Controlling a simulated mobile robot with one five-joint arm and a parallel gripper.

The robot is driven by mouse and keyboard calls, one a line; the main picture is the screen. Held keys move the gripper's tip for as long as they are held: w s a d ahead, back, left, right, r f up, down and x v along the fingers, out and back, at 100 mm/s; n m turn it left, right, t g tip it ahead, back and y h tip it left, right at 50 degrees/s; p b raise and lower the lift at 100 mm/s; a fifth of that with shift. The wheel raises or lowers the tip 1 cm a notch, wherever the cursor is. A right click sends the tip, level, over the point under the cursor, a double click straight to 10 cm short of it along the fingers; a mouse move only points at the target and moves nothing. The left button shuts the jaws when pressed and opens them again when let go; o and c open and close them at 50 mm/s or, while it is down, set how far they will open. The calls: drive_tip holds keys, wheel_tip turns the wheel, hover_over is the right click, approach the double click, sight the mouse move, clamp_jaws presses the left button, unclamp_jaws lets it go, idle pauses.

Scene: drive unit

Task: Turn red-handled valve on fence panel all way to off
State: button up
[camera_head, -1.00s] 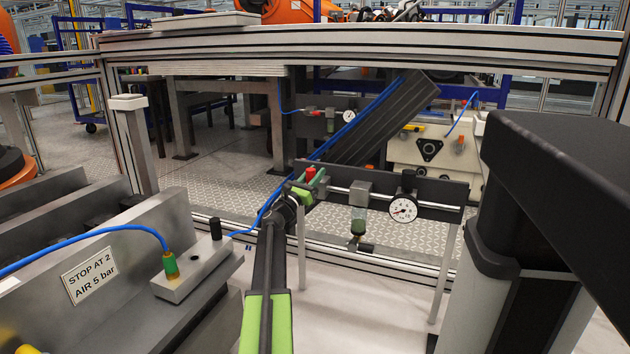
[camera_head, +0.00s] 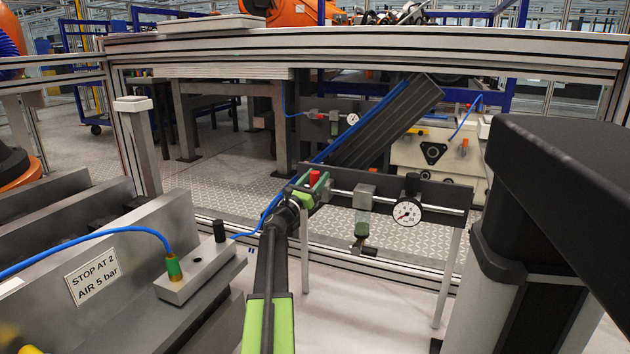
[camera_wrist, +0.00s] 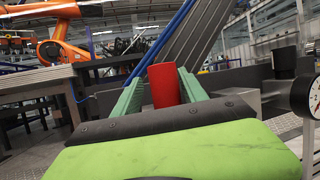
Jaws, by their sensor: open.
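The red valve handle (camera_head: 315,178) stands upright at the left end of the dark fence panel (camera_head: 440,194). My gripper (camera_head: 309,189) is at the handle, with its green fingers open. In the wrist view the red handle (camera_wrist: 165,86) shows between the two fingers (camera_wrist: 163,92), one on each side. I cannot tell whether either finger touches it. The valve body and the handle's base are hidden behind my gripper. A white-faced gauge (camera_head: 407,212) sits to the right on the same panel; its needle points to the lower left.
A filter bowl (camera_head: 362,222) hangs between the valve and the gauge. A blue hose (camera_head: 276,204) runs close to my gripper. At left is a grey fixture with a sign (camera_head: 94,275), "STOP AT 2 AIR 5 bar". Thin posts (camera_head: 447,275) hold the panel.

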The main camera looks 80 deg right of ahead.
drive_tip(key=b+v, duration=0.4)
drive_tip(key=v, duration=0.7)
drive_tip(key=shift+a, duration=0.15)
drive_tip(key=shift+w, duration=0.15)
